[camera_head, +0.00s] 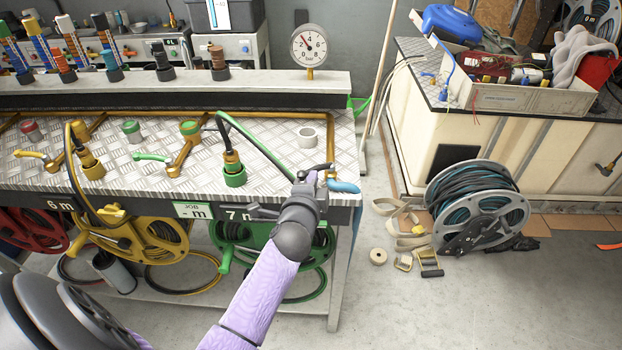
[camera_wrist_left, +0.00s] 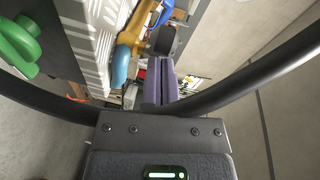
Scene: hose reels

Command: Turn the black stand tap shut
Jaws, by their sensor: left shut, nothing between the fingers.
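My left gripper (camera_head: 313,177) reaches over the front right corner of the bench. Its purple fingers are closed together with nothing between them; they also show in the wrist view (camera_wrist_left: 160,82). Just beyond and beside the fingertips is a black lever-like part (camera_head: 317,168), partly covered by the gripper. I cannot tell whether they touch. A blue tap handle (camera_head: 344,187) sticks out right of the gripper. My right gripper is not in view.
The metal bench (camera_head: 270,130) carries a green-collared hose fitting (camera_head: 234,170), a green tap lever (camera_head: 152,157) and a pressure gauge (camera_head: 309,47). Hose reels hang below. A loose reel (camera_head: 478,208) stands on the floor at right.

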